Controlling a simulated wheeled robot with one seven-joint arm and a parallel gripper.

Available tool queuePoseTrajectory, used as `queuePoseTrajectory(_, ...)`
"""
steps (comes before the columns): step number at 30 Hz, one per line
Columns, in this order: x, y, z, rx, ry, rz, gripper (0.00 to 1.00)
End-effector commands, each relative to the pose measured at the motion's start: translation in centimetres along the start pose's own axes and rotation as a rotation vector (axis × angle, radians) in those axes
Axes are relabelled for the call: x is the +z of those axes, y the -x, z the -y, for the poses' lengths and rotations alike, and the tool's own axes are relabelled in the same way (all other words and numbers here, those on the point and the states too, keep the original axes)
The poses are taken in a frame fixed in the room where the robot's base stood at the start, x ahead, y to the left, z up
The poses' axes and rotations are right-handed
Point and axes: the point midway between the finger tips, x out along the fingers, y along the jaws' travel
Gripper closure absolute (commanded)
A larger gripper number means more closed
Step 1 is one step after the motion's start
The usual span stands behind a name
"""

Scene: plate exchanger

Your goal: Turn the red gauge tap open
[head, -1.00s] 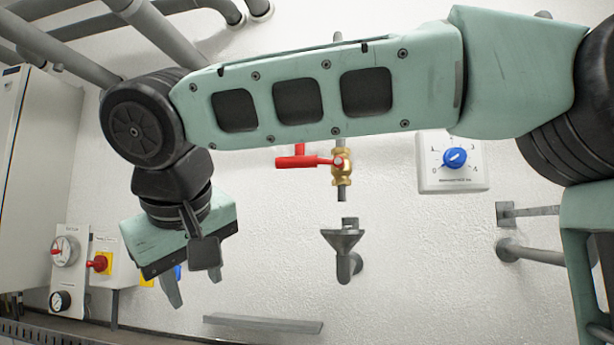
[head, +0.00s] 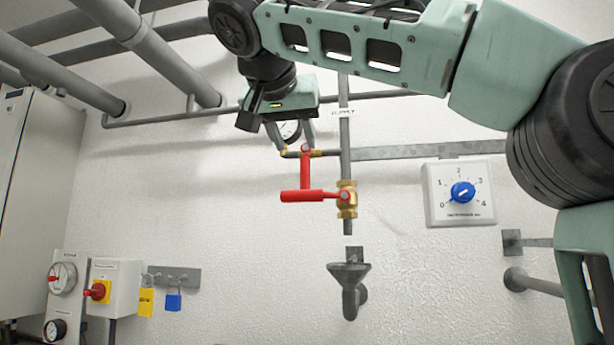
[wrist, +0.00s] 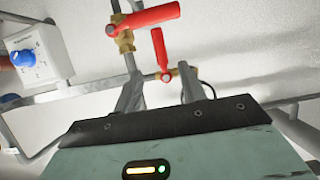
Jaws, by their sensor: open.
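The red gauge tap (head: 305,170) is a small red lever on a thin branch pipe with brass fittings, left of the vertical supply pipe. Its lever hangs straight down in the head view. The tap also shows in the wrist view (wrist: 159,48), its pivot between my fingertips. My gripper (head: 296,149) is open, pointing down from above, with one finger on each side of the tap's pivot. The wrist view shows both fingers apart (wrist: 161,88) with nothing clamped. Whether a finger touches the tap, I cannot tell. A round gauge (head: 290,130) is partly hidden behind my gripper.
A larger red lever (head: 302,196) lies horizontally just below the tap, on a brass valve (head: 347,199). A grey funnel (head: 349,279) sits beneath. A blue-knob thermostat box (head: 460,193) is to the right.

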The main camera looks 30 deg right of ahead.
Motion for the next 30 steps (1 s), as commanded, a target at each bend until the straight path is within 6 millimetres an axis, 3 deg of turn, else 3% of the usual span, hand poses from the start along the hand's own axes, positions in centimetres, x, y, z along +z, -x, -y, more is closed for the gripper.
queuePoseTrajectory(9, -0.2, -6.7, -0.1, 0.003, 0.003, 0.002, 0.59)
queuePoseTrajectory(15, -0.2, -10.0, 0.0, 0.001, 0.003, 0.003, 0.59)
queuePoseTrajectory(21, -0.1, -11.8, 0.0, 0.000, 0.002, 0.002, 0.59)
queuePoseTrajectory(30, 0.1, -12.2, 0.0, -0.002, 0.002, 0.001, 0.59)
